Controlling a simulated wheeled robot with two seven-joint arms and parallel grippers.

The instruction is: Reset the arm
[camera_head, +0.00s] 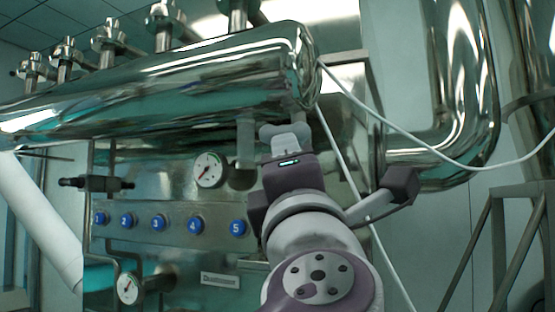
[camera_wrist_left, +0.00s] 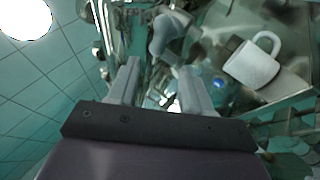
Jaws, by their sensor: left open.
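My left arm rises from the bottom, right of centre, in the camera_head view. Its gripper (camera_head: 285,135) points up and away, just under the right end of the big shiny horizontal cylinder (camera_head: 200,85). In the left wrist view, the same gripper (camera_wrist_left: 157,82) shows two grey fingers standing apart, with nothing seen held between them. Whether the fingers touch the steelwork behind them cannot be told. My right gripper is not in view.
A steel panel carries several numbered blue buttons (camera_head: 157,222) and a gauge (camera_head: 209,169); a second gauge (camera_head: 130,288) sits below. A thin white cable (camera_head: 430,145) hangs right of the arm. A white mug-shaped thing (camera_wrist_left: 252,64) appears in the left wrist view.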

